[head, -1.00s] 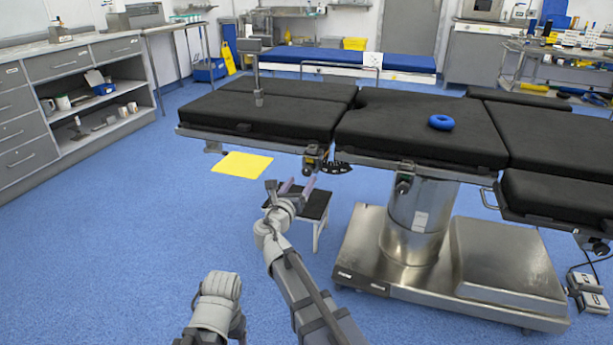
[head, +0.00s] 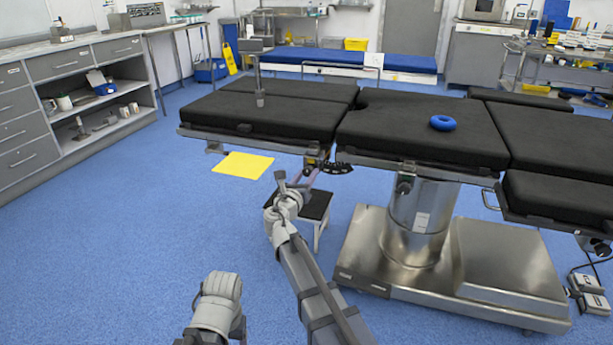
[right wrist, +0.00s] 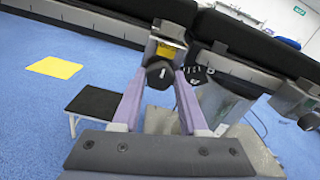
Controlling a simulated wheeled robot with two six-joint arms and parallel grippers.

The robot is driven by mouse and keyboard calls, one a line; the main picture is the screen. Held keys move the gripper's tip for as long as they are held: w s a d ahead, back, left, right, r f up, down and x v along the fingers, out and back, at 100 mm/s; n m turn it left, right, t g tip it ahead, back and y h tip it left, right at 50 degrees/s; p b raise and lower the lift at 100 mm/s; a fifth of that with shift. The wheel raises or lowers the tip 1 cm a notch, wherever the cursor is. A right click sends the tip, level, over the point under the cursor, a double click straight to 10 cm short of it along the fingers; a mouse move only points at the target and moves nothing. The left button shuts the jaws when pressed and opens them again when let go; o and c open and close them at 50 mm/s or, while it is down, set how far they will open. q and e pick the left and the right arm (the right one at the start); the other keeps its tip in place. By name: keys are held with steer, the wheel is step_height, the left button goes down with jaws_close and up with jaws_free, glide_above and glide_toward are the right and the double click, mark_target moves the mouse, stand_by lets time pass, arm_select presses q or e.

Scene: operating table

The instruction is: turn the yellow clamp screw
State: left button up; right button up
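The clamp (head: 314,155) hangs on the side rail of the operating table (head: 262,122), below the black pads. In the right wrist view its yellow part (right wrist: 171,48) shows above a dark, many-sided screw knob (right wrist: 159,74). My right gripper (head: 297,176) is just in front of and below the clamp. In the right wrist view the purple fingers of the right gripper (right wrist: 160,76) stand apart, with the knob between or just beyond their tips. I cannot tell whether they touch it.
A black toothed disc (head: 338,168) sits just right of the clamp. A low step stool (head: 314,207) stands under it. The steel table column (head: 418,225) and base are to the right. A yellow sheet (head: 243,165) lies on the floor at left. Open blue floor lies left.

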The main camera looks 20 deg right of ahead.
jaws_close()
stand_by(0.3)
